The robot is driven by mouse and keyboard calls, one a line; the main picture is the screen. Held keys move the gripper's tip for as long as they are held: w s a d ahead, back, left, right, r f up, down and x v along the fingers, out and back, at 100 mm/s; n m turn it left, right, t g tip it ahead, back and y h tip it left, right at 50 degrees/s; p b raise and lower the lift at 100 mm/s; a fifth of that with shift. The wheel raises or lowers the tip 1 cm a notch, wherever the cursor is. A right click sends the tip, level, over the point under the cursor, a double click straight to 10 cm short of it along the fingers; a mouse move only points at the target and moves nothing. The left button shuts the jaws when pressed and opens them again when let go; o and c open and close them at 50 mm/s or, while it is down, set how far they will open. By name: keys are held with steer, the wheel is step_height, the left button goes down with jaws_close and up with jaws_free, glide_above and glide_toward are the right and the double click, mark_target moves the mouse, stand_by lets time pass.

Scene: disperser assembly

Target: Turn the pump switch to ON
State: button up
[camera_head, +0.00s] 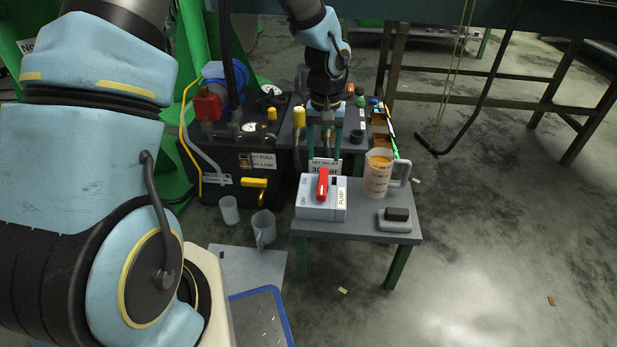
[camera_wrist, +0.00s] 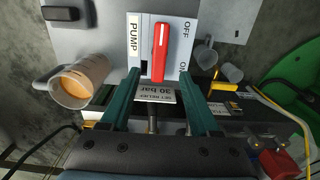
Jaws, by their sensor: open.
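The pump switch is a pale box (camera_head: 312,211) on a small grey table, labelled PUMP, ON and OFF. Its red handle (camera_head: 322,184) stands out from its face. In the wrist view the box (camera_wrist: 178,55) and red handle (camera_wrist: 160,50) are ahead of the fingers, with OFF at upper right and ON at lower right. The handle's white mark is toward the OFF end. My gripper (camera_head: 324,150) is open and empty, pointing down behind the box. Its teal fingertips (camera_wrist: 162,77) appear either side of the handle's near end, without visible contact. The depth gap is unclear.
A jug of orange liquid (camera_head: 377,175) and a dark-topped grey block (camera_head: 396,219) share the small table (camera_head: 350,236). Behind stands a dark machine (camera_head: 222,165) with yellow handles and a red part. Two cups (camera_head: 263,228) (camera_head: 229,210) stand on the floor at left.

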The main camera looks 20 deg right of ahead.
mark_target(323, 180)
step_height(323, 180, down, 9)
steer(key=b, duration=0.2)
steer(key=shift+r+b, duration=0.1)
steer(key=shift+b, duration=0.25)
steer(key=shift+c, duration=0.2)
jaws_close()
